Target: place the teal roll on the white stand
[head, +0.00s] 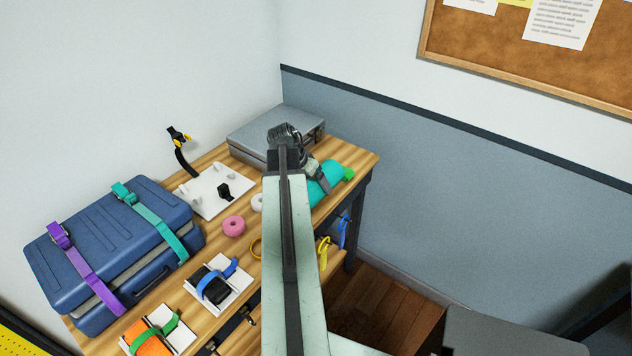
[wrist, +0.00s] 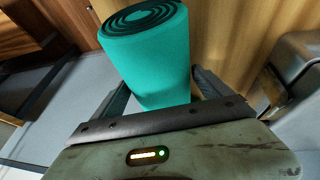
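The teal roll (head: 324,184) is at the table's right end in the head view, partly behind my arm. In the wrist view the roll (wrist: 150,62) shows its dark spiral end at the top. My gripper (head: 318,176) is at the roll. In the wrist view my gripper's fingers (wrist: 160,82) lie close along both sides of the roll. Whether they press on it, and whether it rests on the table, I cannot tell. The white stand (head: 208,204) lies at the back of the table, with short white posts, a raised black strap (head: 183,160) and no roll on it.
A grey case (head: 253,135) stands behind the stand. A blue suitcase (head: 92,244) fills the table's left. Strapped black (head: 213,288) and orange (head: 147,342) rolls sit on white holders in front. A pink ring (head: 233,226) and a green piece (head: 348,174) lie nearby.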

